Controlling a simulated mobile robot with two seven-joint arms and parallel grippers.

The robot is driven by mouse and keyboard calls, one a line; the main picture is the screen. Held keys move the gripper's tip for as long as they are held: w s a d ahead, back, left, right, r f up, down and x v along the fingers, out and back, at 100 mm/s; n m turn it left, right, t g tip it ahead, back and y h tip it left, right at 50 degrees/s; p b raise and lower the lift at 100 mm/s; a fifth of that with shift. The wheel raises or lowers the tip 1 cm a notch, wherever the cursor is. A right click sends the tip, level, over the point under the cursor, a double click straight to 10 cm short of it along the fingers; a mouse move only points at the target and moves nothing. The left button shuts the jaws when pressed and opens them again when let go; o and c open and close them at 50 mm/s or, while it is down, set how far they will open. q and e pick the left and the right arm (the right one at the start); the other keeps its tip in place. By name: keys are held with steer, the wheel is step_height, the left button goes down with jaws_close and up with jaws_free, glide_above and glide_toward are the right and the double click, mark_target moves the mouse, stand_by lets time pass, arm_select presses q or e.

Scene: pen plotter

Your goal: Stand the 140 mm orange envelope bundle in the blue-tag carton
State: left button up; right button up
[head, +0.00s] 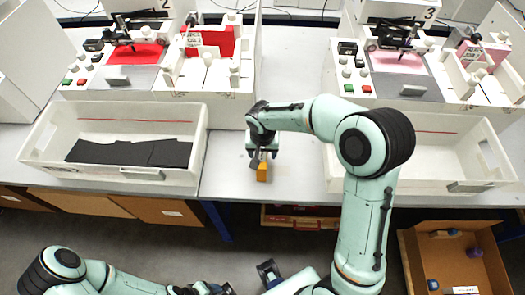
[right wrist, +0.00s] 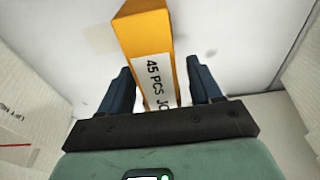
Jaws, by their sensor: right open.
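The orange envelope bundle (head: 262,173) stands on the light grey worktop between two white trays, near the front edge. The right wrist view shows it as a narrow orange block (right wrist: 145,35) with a white label reading "45 PCS". My right gripper (head: 258,158) is open over it; in the right wrist view the dark blue fingers (right wrist: 160,82) are on either side of the bundle, with gaps. An open brown carton (head: 403,250) is on the floor at lower right; I cannot make out a blue tag on it. Part of my left gripper (head: 268,273) shows at the bottom edge, its jaws unclear.
The left white tray (head: 200,150) holds dark sheets; the right white tray (head: 470,187) is partly behind my right arm. Plotter machines stand behind both. The carton holds a few small items. A reddish box (head: 300,219) and brown boxes (head: 80,203) are under the worktop.

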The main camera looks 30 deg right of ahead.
steer(key=r, duration=0.7)
steer(key=s+r, duration=0.1)
steer(key=r, duration=0.3)
steer(key=shift+a+r+p, duration=0.3)
steer(key=shift+a+p, duration=0.05)
steer(key=shift+p, duration=0.05)
steer(key=f, duration=0.2)
steer(key=w+f, duration=0.1)
steer(key=f, duration=0.2)
steer(key=f+p, duration=0.1)
steer(key=f, duration=0.1)
steer(key=shift+w+d+f, duration=0.15)
steer(key=shift+d+f, duration=0.05)
steer(key=shift+f, duration=0.05)
steer(key=f, duration=0.5)
steer(key=shift+d, duration=0.2)
arm_select(q)
steer(key=shift+w+d+r, duration=0.1)
steer(key=shift+w+r, duration=0.3)
steer(key=shift+r, duration=0.2)
steer(key=shift+w+r, duration=0.35)
steer(key=shift+r, duration=0.25)
arm_select(e)
jaws_close()
